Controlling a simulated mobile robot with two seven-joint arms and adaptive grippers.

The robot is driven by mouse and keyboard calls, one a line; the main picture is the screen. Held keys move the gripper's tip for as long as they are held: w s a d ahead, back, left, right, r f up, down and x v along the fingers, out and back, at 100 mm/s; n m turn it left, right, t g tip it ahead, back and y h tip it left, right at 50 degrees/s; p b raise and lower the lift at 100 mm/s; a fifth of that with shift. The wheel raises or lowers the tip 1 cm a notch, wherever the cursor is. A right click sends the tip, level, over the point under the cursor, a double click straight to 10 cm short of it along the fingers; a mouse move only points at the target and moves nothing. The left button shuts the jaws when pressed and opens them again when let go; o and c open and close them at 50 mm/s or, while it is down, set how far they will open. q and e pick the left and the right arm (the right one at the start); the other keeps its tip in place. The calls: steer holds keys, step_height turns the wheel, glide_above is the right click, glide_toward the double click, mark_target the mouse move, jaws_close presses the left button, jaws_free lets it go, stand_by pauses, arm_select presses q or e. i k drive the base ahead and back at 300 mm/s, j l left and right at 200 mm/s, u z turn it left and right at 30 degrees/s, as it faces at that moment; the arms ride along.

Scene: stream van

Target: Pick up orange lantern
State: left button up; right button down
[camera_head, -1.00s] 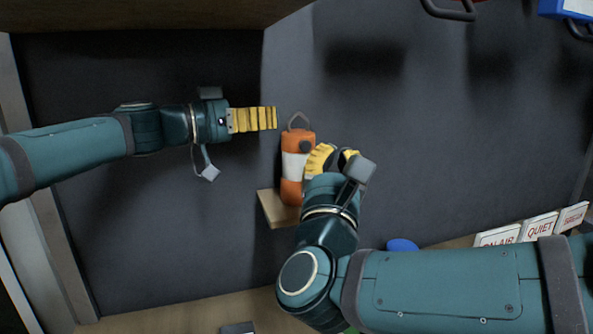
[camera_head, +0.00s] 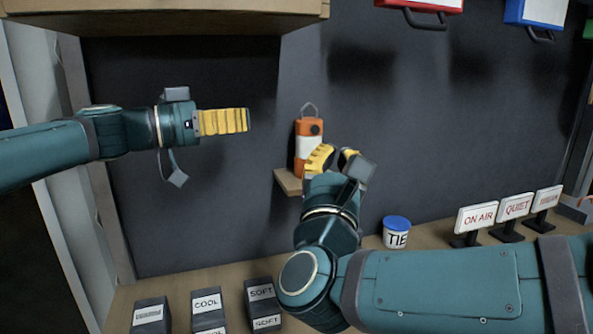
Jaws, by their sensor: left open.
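The orange lantern (camera_head: 309,130) stands upright on a small wooden shelf (camera_head: 286,182) on the dark wall. It has a pale band and a wire loop on top. My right gripper (camera_head: 335,157) is in front of the lantern's lower right side in the picture. Its two yellow fingers are apart and hide part of the lantern's lower end. I cannot tell whether they touch it. My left gripper (camera_head: 248,120) is left of the lantern, open and empty, seen edge-on and pointing right, with a gap between them.
A wooden cabinet (camera_head: 170,18) overhangs at upper left. Red (camera_head: 430,6) and blue (camera_head: 535,14) cases hang at upper right. Below stand a blue-lidded TIE tub (camera_head: 397,235), several signs (camera_head: 477,218) and dark labelled boxes (camera_head: 207,305). The wall between is clear.

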mark_target(306, 142)
steer(key=k+j, duration=0.15)
steer(key=k, duration=0.35)
steer(key=k+j, duration=0.15)
steer(key=k, duration=0.4)
